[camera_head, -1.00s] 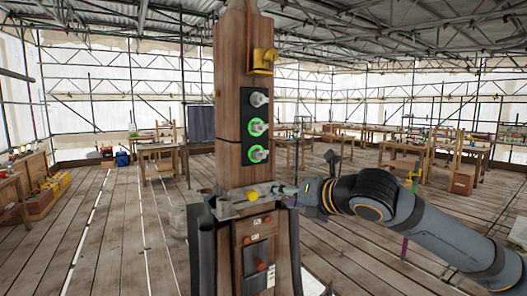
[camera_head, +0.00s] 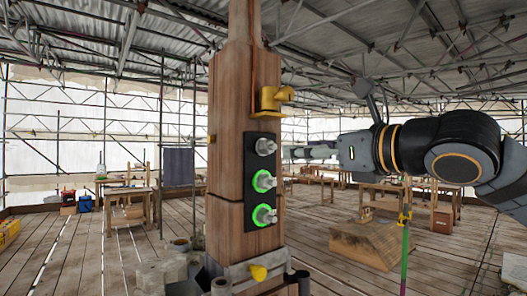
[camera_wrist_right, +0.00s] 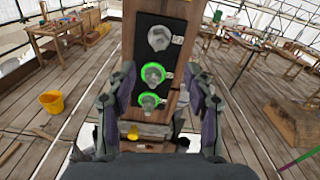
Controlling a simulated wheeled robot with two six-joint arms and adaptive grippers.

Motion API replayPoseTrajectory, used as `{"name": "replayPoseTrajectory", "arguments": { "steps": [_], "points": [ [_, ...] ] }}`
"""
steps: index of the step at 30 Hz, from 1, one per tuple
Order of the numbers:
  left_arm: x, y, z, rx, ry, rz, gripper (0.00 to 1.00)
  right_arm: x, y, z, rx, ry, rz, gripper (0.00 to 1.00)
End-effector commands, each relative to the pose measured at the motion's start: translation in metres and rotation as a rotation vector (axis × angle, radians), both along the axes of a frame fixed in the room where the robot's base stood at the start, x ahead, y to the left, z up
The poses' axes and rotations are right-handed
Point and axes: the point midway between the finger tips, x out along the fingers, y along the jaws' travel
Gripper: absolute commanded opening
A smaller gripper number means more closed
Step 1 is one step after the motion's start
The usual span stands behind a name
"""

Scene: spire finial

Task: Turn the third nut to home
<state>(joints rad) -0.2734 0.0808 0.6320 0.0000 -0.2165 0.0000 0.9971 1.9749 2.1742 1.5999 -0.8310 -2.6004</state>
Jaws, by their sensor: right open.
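A wooden post (camera_head: 229,150) carries a black plate (camera_head: 250,160) with three grey nuts in a column. The top nut (camera_head: 265,146) has no lit ring. The middle nut (camera_head: 264,181) and the bottom nut (camera_head: 262,215) each have a glowing green ring. My right gripper (camera_head: 293,153) is right of the post, about level with the top nut; I cannot tell the gap. In the right wrist view its fingers (camera_wrist_right: 160,88) are open and empty, spread either side of the plate, with the top nut (camera_wrist_right: 159,38) ahead, above the fingertips. My left gripper is not in view.
A yellow bracket (camera_head: 270,100) juts from the post above the plate. A yellow knob (camera_head: 258,273) sits on a metal collar below it. Workbenches (camera_head: 130,200) stand behind, and a wooden block (camera_head: 368,243) lies on the floor at right.

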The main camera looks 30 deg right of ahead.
Motion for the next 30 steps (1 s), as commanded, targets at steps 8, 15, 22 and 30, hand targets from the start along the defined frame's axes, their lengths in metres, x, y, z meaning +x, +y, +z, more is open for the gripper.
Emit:
{"name": "replayPoseTrajectory", "arguments": {
  "steps": [8, 15, 22, 30],
  "points": [
    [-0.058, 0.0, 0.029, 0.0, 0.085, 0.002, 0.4, 0.048, 0.004, 0.005, -0.002, 0.011, -0.002, 0.52],
    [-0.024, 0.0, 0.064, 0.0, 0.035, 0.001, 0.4, 0.09, 0.007, 0.005, -0.001, 0.006, -0.002, 0.52],
    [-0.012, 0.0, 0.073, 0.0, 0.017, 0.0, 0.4, 0.103, 0.009, 0.0, 0.0, 0.001, 0.001, 0.52],
    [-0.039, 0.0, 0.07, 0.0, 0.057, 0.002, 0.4, 0.104, 0.009, -0.001, 0.002, 0.001, 0.001, 0.48]
  ]
}}
